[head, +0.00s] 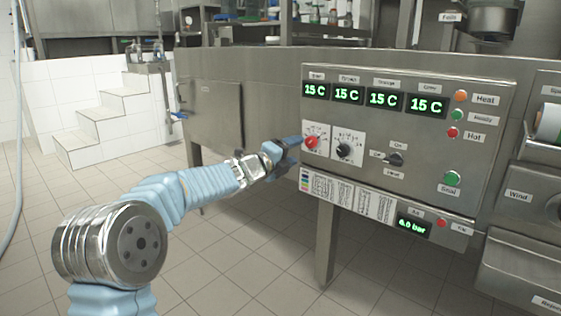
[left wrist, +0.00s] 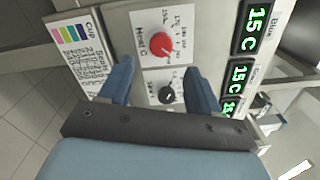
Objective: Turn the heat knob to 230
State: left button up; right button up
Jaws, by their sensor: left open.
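The red heat knob (head: 311,142) sits on a white dial plate at the left of the steel control panel. It also shows in the left wrist view (left wrist: 161,46), with a "Heat C" label and a number scale around it. My left gripper (head: 292,144) is at the panel's left edge, close beside the knob. In the left wrist view my left gripper (left wrist: 159,68) has its two blue fingers spread apart, with nothing between them held. The knob appears just beyond the fingertips, and I cannot tell the exact gap. My right gripper is not in view.
A black knob (head: 344,150) sits on a second dial right of the red one. A black switch (head: 393,159) and a green button (head: 452,179) are further right. Several green displays (head: 347,95) read 15 C. A printed chart (head: 347,195) lies below the dials.

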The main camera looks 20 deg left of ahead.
pick_arm(q)
jog(key=v, duration=0.5)
jog(key=shift+s+a, duration=0.15)
jog(key=shift+s, duration=0.2)
